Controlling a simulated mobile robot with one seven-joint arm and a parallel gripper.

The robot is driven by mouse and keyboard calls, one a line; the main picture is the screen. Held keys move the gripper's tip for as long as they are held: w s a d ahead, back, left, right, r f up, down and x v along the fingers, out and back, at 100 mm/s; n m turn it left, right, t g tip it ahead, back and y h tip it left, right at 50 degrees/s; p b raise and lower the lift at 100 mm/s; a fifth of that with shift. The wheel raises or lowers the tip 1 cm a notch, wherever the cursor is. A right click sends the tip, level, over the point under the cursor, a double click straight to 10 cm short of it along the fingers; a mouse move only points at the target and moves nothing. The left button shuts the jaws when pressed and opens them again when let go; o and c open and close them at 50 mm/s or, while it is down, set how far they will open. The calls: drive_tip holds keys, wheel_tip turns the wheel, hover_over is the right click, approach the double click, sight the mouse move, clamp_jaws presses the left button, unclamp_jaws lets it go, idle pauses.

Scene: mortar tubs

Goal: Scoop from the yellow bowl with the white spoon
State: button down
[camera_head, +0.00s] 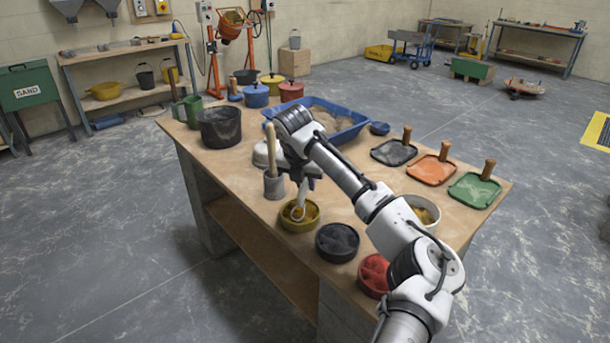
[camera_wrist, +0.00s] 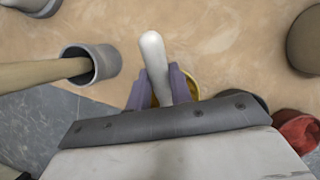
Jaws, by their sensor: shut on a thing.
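The yellow bowl (camera_head: 299,222) stands near the front-left edge of the table, with yellowish contents showing inside. My gripper (camera_head: 307,182) is right above it, pointing down and shut on the white spoon (camera_head: 298,211). The spoon's lower end is at or in the bowl; the exact depth is hard to tell. In the wrist view the white spoon handle (camera_wrist: 153,50) stands up between the purple fingers of my gripper (camera_wrist: 160,88). There the yellow bowl (camera_wrist: 190,86) shows only as a sliver behind the fingers.
A grey cup (camera_head: 273,185) holding a wooden-handled tool stands close left of my gripper. A black bowl (camera_head: 337,241) and a red bowl (camera_head: 372,275) stand to the right of the yellow bowl. A white bowl (camera_head: 424,205) is partly behind my arm. A blue tray (camera_head: 352,132) lies farther back.

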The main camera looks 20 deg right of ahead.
drive_tip(key=shift+w+d+g+y+p, duration=0.3)
drive_tip(key=shift+g+y+p, duration=0.5)
drive_tip(key=shift+p, duration=2)
drive_tip(key=shift+w+d+g+y+p, duration=0.2)
drive_tip(key=shift+g+y+p, duration=0.55)
drive_tip(key=shift+p, duration=2)
drive_tip(key=shift+w+r+g+p, duration=0.1)
drive_tip(key=shift+r+g+p, duration=0.35)
drive_tip(key=shift+r+p, duration=1.5)
